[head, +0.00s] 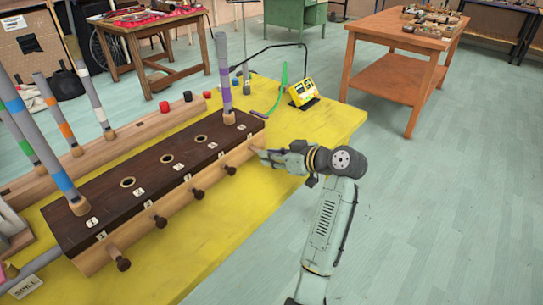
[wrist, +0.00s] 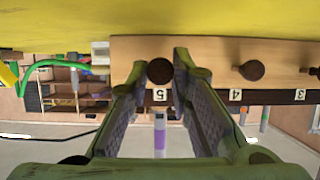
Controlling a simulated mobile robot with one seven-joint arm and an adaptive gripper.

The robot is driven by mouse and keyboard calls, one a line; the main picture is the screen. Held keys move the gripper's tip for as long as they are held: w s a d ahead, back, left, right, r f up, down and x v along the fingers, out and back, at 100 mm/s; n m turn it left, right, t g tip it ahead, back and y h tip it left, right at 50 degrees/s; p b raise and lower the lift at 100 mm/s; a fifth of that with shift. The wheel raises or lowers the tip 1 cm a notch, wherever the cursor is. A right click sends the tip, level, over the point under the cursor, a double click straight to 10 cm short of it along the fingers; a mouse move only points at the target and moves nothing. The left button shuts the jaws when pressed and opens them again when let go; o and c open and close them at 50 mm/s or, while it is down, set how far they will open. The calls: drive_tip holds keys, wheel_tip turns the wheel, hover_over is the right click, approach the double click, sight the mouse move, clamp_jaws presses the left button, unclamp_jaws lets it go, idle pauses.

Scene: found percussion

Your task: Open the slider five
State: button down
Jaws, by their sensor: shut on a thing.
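A long wooden box (head: 150,172) with a dark top and pale front stands on a yellow table. Slider five is a dark round knob (wrist: 160,71) on the pale front, beside the label 5 in the upside-down wrist view. My gripper (wrist: 160,62) has one finger on each side of this knob and is shut on it. In the head view my gripper (head: 263,155) is at the far right end of the box front and hides the knob. The slider four knob (wrist: 251,70) shows to the right in the wrist view, apart from my fingers.
Several other dark knobs, such as one nearby (head: 198,194), stick out of the box front. Grey tubes with coloured bands stand upright, including a purple-banded one (head: 224,75) at the far end. A yellow device (head: 303,92) sits behind my gripper. The yellow tabletop (head: 325,135) is clear at right.

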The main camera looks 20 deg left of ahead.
drive_tip(key=c, duration=1.5)
unclamp_jaws()
drive_tip(key=shift+o, duration=0.2)
drive_tip(key=v, duration=1.2)
